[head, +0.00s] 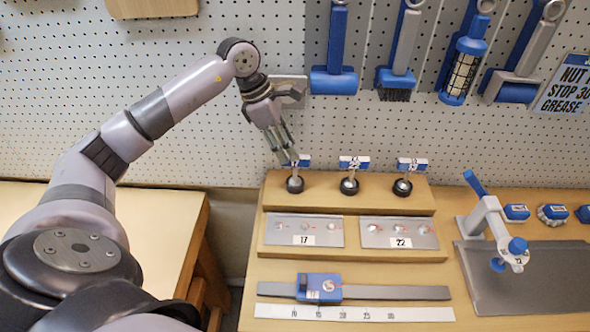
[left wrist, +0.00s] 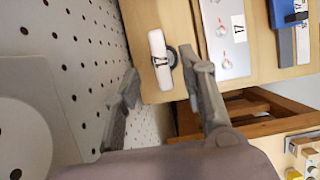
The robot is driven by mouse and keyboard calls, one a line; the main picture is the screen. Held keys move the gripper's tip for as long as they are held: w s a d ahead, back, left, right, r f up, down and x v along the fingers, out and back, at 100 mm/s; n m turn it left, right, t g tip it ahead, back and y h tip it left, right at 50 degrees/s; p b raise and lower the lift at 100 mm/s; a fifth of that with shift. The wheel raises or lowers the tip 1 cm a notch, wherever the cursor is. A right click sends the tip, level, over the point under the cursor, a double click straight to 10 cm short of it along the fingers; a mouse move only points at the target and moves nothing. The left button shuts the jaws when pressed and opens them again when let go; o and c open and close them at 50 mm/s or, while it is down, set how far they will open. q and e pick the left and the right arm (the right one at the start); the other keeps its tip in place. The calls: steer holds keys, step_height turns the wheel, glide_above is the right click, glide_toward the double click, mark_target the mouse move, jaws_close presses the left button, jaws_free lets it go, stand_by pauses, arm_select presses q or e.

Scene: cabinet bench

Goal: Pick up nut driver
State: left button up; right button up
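Three T-handled nut drivers with blue and white label handles stand upright in a row on the upper wooden step: the left one (head: 295,186), the middle one (head: 349,186) and the right one (head: 403,187). My left gripper (head: 290,155) points down at the left nut driver's handle, partly overlapping it in the head view. In the left wrist view the left nut driver's white label face (left wrist: 159,58) shows ahead between the two spread fingers of my gripper (left wrist: 162,70). The fingers are apart and I see no grip on it. My right gripper is not in view.
Below the row are metal plates labelled 17 (head: 304,231) and 22 (head: 400,233), and a blue slider gauge (head: 320,288). A clamp-like fixture (head: 490,225) stands at the right. The pegboard (head: 210,130) with hanging tools is close behind my gripper.

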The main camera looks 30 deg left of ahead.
mark_target(294, 164)
arm_select(q)
steer(key=shift+x, duration=0.75)
steer(key=p+x, duration=0.1)
steer(key=x, duration=0.1)
steer(key=p+x, duration=0.1)
steer(key=x, duration=0.1)
steer(key=shift+s+a+f, duration=0.1)
steer(key=shift+s+a, duration=0.05)
steer(key=shift+s, duration=0.05)
steer(key=shift+w+f+p, duration=0.15)
steer(key=shift+f+p, duration=0.15)
steer(key=shift+f, duration=0.35)
steer(key=shift+c, duration=0.4)
jaws_close()
steer(key=shift+r, duration=0.1)
